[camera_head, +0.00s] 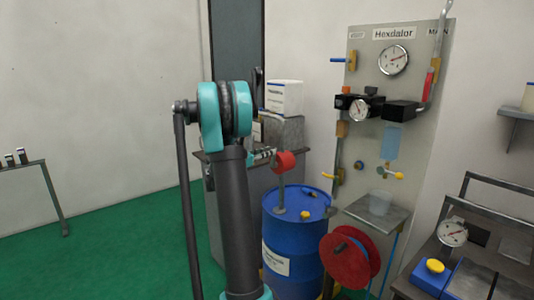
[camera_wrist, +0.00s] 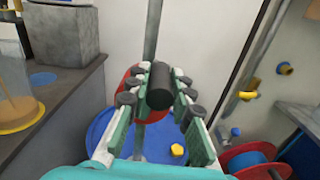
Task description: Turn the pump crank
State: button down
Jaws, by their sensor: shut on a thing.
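The pump crank is a red round part (camera_head: 286,161) on a post above the blue drum (camera_head: 290,256). In the wrist view its red disc (camera_wrist: 132,84) shows behind a black cylindrical handle (camera_wrist: 159,92). My gripper (camera_wrist: 160,84) has its two fingers on either side of this handle and is shut on it. In the head view my gripper (camera_head: 264,156) reaches the crank from the left, partly hidden behind my arm. The pump post (camera_wrist: 152,35) rises past the crank in the wrist view. The drum top (camera_wrist: 96,135) lies below my fingers.
A gauge panel (camera_head: 372,150) with valves stands right of the drum. A red hose reel (camera_head: 350,257) is close to the drum's right side. A grey cabinet with a white box (camera_head: 285,97) stands behind. Green floor (camera_head: 100,265) is free at left.

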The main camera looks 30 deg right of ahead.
jog(key=shift+w, duration=0.15)
jog(key=w+f+n, duration=0.5)
jog(key=w+n, duration=0.4)
jog(key=n, duration=0.8)
jog(key=shift+w+a+f, duration=0.4)
dwell(0.3)
jog(key=c, duration=1.3)
grip_release()
